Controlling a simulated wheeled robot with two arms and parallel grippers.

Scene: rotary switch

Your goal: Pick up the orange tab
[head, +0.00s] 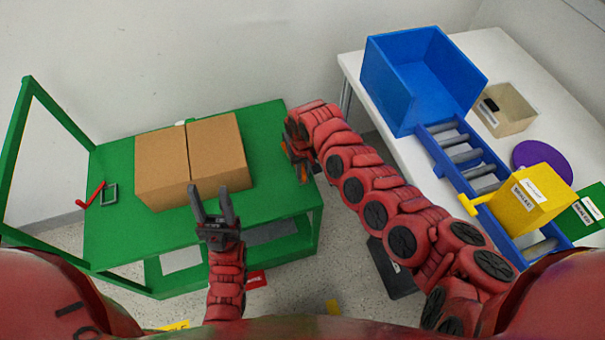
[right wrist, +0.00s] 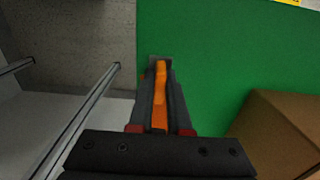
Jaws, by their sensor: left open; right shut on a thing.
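The orange tab (right wrist: 160,95) is a thin strip between the dark fingers of my right gripper (right wrist: 160,68) in the right wrist view. The fingers are shut on it along much of its length. In the head view my right gripper (head: 301,165) is at the right edge of the green cart top (head: 270,135), mostly hidden by my arm, with a small orange patch showing. I cannot tell whether the tab touches the cart. My left gripper (head: 211,197) is open and empty, its fingers pointing up in front of the cardboard box (head: 215,150).
A red-handled thing (head: 92,194) lies at the cart's left. A white table (head: 358,70) at right holds a blue bin (head: 405,90), a blue roller rack (head: 432,147), a beige box (head: 507,112), a purple disc (head: 540,155) and a yellow box (head: 530,198).

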